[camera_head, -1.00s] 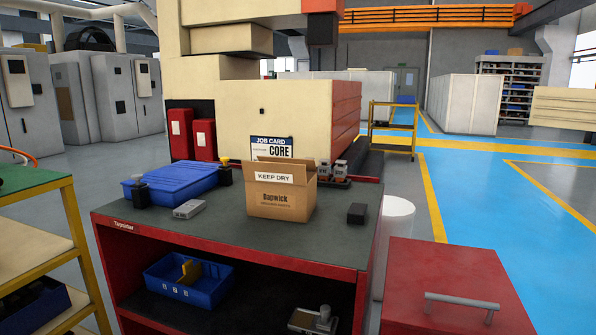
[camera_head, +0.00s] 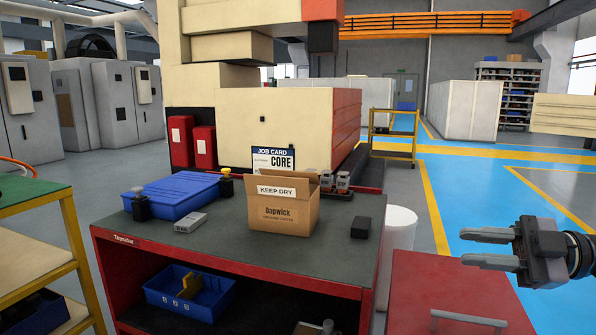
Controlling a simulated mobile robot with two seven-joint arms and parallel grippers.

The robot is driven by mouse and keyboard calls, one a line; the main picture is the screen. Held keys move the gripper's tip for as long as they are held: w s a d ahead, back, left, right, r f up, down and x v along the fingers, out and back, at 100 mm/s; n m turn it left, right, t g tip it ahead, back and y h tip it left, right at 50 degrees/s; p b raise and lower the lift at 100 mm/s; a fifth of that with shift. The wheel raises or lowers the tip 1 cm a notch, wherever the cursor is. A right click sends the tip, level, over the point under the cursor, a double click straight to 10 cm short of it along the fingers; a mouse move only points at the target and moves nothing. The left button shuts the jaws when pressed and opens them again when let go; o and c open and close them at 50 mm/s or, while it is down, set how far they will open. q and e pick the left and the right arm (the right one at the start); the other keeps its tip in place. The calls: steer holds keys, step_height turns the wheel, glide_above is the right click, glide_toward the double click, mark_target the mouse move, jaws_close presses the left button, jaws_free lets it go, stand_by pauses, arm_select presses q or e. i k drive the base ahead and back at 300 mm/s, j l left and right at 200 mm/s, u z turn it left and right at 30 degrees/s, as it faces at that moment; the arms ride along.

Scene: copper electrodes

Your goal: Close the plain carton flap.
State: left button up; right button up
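The brown carton (camera_head: 284,216), printed "Dapwick", stands on the dark bench top with its top open. A flap with a white "KEEP DRY" label (camera_head: 276,191) stands raised along its front edge. A plain flap (camera_head: 298,178) shows raised behind the labelled one; its lower part is hidden. My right gripper (camera_head: 464,248) is at the right of the view, well apart from the carton and to its right. Its two fingers point left with a gap between them, open and empty. My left gripper is not in view.
On the bench top (camera_head: 235,250) are a blue lidded bin (camera_head: 178,195), a grey block (camera_head: 190,223) and a black block (camera_head: 360,228). A job card (camera_head: 287,158) stands behind the carton. A red cabinet (camera_head: 420,285) lies below my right gripper.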

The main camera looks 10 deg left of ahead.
mark_target(313, 177)
steer(key=i+j, duration=1.2)
